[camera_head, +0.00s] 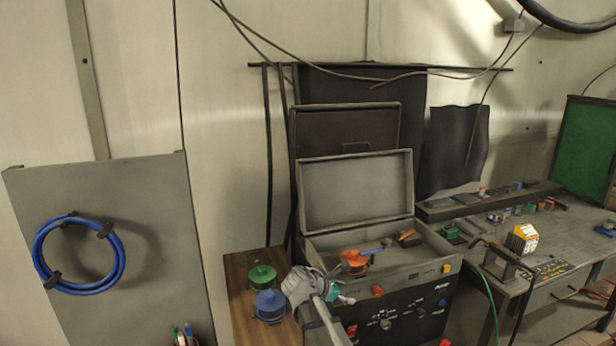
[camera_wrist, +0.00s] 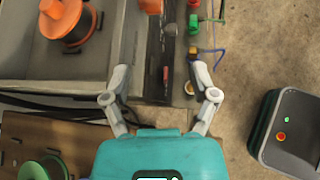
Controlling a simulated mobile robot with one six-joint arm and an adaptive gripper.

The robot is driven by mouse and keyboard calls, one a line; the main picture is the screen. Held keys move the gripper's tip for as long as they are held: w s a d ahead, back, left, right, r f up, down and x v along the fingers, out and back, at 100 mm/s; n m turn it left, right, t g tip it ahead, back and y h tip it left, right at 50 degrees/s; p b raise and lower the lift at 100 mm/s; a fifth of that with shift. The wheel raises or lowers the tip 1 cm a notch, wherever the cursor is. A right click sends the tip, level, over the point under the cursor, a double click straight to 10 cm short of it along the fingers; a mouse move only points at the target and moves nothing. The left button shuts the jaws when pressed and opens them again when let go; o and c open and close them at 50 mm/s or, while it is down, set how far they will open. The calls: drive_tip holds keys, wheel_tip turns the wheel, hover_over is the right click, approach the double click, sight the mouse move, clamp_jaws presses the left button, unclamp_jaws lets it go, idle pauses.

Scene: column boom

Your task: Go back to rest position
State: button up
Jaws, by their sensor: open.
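My gripper (camera_head: 345,296), grey and teal, is in front of the open grey case (camera_head: 357,192), right of the spools on the wooden top. The wrist view shows both fingers of my gripper (camera_wrist: 160,72) spread apart with nothing held between them. Beyond them is the dark front panel (camera_wrist: 158,60) of the case with its colored knobs and sockets. An orange spool (camera_head: 352,260) lies inside the case, just behind my gripper; it also shows in the wrist view (camera_wrist: 74,20). I cannot tell the exact gap between my gripper and the case.
A green spool (camera_head: 262,275) and a blue spool (camera_head: 270,303) stand on a wooden top (camera_head: 240,268) at left. A grey panel (camera_head: 150,215) holds a coiled blue cable (camera_head: 120,262). A cluttered workbench (camera_head: 570,225) stands at right. A dark bin-like box (camera_wrist: 290,135) is on the floor.

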drive_tip(key=s+d+f+m+g+y, duration=0.3)
drive_tip(key=s+f+m+y, duration=0.1)
drive_tip(key=s+m, duration=0.6)
drive_tip(key=s+d+f+m+g+y, duration=0.2)
drive_tip(key=s+d+f+m+y, duration=0.1)
drive_tip(key=s+m, duration=0.7)
drive_tip(key=shift+s+f+m+g+y, duration=0.35)
drive_tip(key=shift+f+m+y, duration=0.4)
drive_tip(key=shift+y, duration=0.55)
drive_tip(key=shift+w+r, duration=0.1)
drive_tip(key=shift+c, duration=1.3)
